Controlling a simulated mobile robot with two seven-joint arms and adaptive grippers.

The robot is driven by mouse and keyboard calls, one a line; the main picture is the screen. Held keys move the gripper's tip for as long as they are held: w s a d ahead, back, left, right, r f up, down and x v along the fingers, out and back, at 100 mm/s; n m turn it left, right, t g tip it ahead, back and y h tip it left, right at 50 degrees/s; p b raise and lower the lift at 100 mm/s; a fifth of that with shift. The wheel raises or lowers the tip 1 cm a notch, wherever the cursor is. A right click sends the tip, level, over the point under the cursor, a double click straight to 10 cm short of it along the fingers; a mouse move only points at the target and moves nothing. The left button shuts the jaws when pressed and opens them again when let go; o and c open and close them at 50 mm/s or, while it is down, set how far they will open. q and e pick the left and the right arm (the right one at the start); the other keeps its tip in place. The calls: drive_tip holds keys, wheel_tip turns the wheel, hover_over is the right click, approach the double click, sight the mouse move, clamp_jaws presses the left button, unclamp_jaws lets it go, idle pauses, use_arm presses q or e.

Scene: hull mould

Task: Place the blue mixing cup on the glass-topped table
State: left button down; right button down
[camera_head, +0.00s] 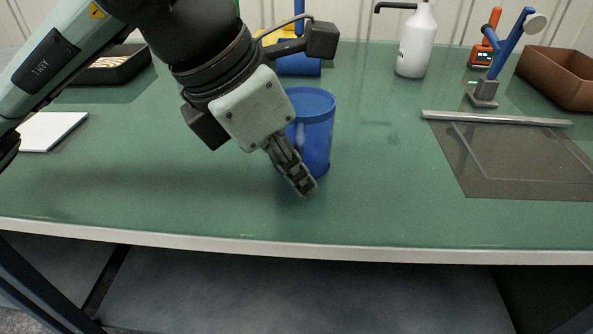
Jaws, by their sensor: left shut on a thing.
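The blue mixing cup (316,135) stands upright on, or just above, the green glass-topped table (390,210), near the middle; I cannot tell whether its base touches. My left gripper (303,190) comes down from the upper left, in front of the cup's left side. It is shut on the cup, seemingly at the handle side, and its fingers hide part of the cup. My right gripper is not in view.
A white bottle (416,45), an orange tool (486,38), a blue stand (503,55) and a brown tray (562,78) are at the back right. A dark mat (515,160) lies right, a white sheet (48,131) left. The front middle is clear.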

use_arm(q)
drive_tip(key=shift+f, duration=0.1)
drive_tip(key=c, duration=1.7)
unclamp_jaws()
drive_tip(key=shift+o, duration=0.4)
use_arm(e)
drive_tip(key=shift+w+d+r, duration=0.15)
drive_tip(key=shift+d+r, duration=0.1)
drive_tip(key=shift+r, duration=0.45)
